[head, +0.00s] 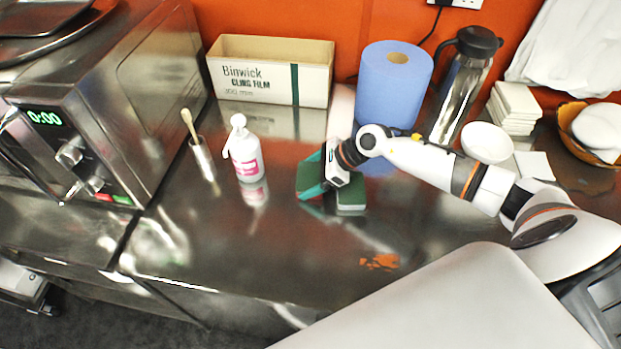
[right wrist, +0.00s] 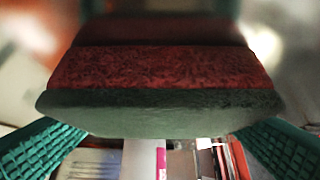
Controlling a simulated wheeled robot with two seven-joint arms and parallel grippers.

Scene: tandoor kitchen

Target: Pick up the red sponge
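The red sponge (right wrist: 150,68) fills the middle of the right wrist view, a red body with a dark green layer (right wrist: 160,112) along its lower edge in the picture. A second green-topped sponge (head: 351,193) is just right of the gripper. My left gripper is not seen.
On the steel counter (head: 235,245) stand a white spray bottle (head: 244,153), a brush in a holder (head: 201,155), a cling film box (head: 270,70), a blue paper roll (head: 392,85), a steel jug (head: 464,85) and a white bowl (head: 487,142). The counter's front left is clear.

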